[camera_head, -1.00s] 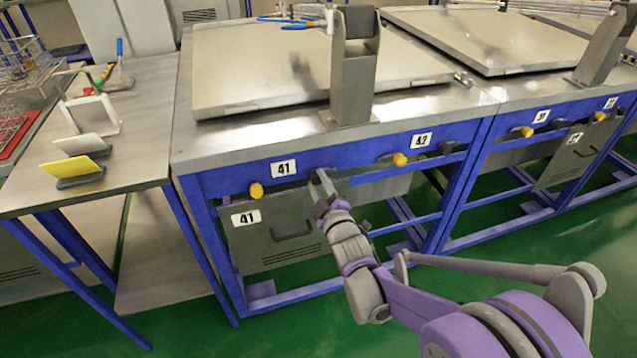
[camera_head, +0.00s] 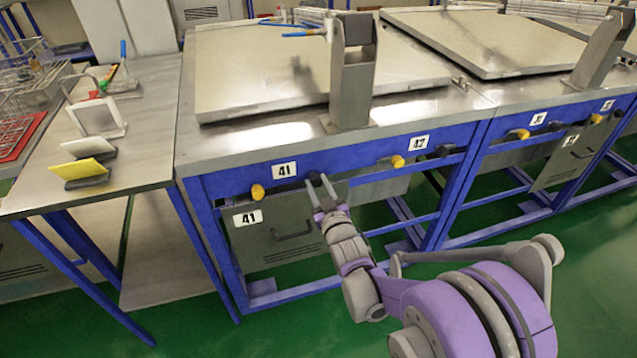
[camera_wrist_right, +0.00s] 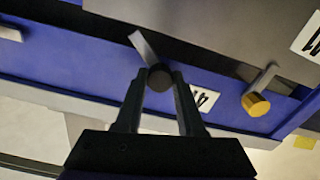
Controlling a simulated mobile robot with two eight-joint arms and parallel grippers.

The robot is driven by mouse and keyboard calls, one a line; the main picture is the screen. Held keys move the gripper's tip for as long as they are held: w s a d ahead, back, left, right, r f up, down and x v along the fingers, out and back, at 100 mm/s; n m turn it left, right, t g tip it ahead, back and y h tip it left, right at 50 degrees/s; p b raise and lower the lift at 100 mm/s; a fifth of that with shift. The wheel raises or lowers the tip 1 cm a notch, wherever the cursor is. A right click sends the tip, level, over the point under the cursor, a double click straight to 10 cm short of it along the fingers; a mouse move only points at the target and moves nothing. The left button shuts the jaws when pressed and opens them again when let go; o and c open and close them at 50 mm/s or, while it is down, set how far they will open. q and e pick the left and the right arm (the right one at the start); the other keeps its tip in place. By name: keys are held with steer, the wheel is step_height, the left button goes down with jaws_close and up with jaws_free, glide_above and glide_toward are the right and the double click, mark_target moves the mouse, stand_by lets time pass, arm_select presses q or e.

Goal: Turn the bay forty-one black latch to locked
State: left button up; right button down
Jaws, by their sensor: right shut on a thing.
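The black latch of bay 41 has a round dark knob (camera_wrist_right: 159,77) and a flat grey tab (camera_wrist_right: 143,46). In the wrist view the tab slants up and left from the knob. In the head view the knob (camera_head: 315,177) sits on the blue front beam, right of the upper "41" label (camera_head: 285,171). My right gripper (camera_head: 322,188) is shut on this knob, one finger on each side; the wrist view shows the fingertips (camera_wrist_right: 159,73) around it. I cannot tell whether the latch is locked. My left gripper is not in view.
A yellow knob (camera_head: 258,192) with its own grey tab is left of the black one; it shows in the wrist view (camera_wrist_right: 256,104). A grey panel marked "41" (camera_head: 272,238) hangs below the beam. Bay 42's yellow knob (camera_head: 397,161) is to the right. Green floor lies in front.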

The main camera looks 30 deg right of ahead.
steer(key=m+p, duration=0.1)
steer(key=m, duration=0.3)
steer(key=shift+m, duration=0.3)
steer(key=m+p, duration=0.1)
steer(key=m, duration=0.3)
steer(key=shift+m, duration=0.4)
steer(key=shift+a, duration=0.1)
steer(key=c, duration=0.5)
jaws_free()
steer(key=shift+s, duration=0.1)
steer(key=v, duration=1)
steer(key=shift+s, duration=0.35)
